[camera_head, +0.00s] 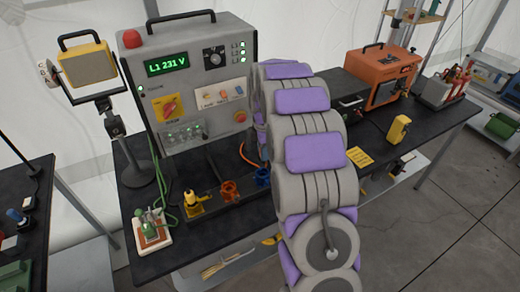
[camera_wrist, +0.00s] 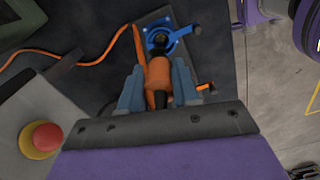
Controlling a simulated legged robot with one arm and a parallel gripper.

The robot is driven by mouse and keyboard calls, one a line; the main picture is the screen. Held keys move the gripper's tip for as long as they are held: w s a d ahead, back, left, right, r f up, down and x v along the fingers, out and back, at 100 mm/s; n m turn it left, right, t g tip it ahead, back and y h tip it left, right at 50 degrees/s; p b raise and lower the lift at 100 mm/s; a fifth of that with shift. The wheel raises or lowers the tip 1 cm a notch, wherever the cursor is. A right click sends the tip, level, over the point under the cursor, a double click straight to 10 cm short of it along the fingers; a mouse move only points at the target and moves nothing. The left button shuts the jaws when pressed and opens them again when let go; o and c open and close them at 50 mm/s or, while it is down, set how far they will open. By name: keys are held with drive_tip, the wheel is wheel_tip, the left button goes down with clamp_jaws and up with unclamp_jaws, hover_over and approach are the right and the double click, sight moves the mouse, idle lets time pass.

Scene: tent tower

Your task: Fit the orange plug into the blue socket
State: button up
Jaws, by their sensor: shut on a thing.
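My gripper (camera_wrist: 157,88) is shut on the orange plug (camera_wrist: 158,72) in the wrist view, with a blue-grey finger on each side of it. The blue socket (camera_wrist: 160,38) is just beyond the plug's front end, with its dark round opening facing up and a blue flap out to its right. The plug's front meets the near edge of the socket in the picture; I cannot tell whether they touch. In the head view, the blue socket (camera_head: 262,178) shows beside my arm, which hides my gripper and the plug.
An orange socket (camera_head: 229,189) and a yellow socket (camera_head: 194,201) stand left of the blue one on the black table (camera_head: 172,262). The grey power panel (camera_head: 190,85) rises behind them. An orange cable (camera_wrist: 85,62) runs left of the plug. A red button (camera_wrist: 44,137) is at lower left.

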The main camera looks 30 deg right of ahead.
drive_tip(key=shift+d, duration=0.25)
drive_tip(key=shift+a+r+p, duration=0.1)
drive_tip(key=shift+a+p, duration=0.25)
drive_tip(key=shift+a, duration=0.2)
drive_tip(key=shift+a+f, duration=0.2)
drive_tip(key=shift+f, duration=0.45)
drive_tip(key=shift+d+f, duration=0.3)
drive_tip(key=shift+f, duration=0.65)
drive_tip(key=shift+d+f, duration=0.25)
drive_tip(key=shift+f, duration=0.95)
drive_tip(key=shift+a+f, duration=0.2)
drive_tip(key=shift+a, duration=0.2)
drive_tip(key=shift+d, duration=0.25)
drive_tip(key=shift+a, duration=0.2)
drive_tip(key=shift+d+p, duration=0.1)
drive_tip(key=shift+p, duration=0.35)
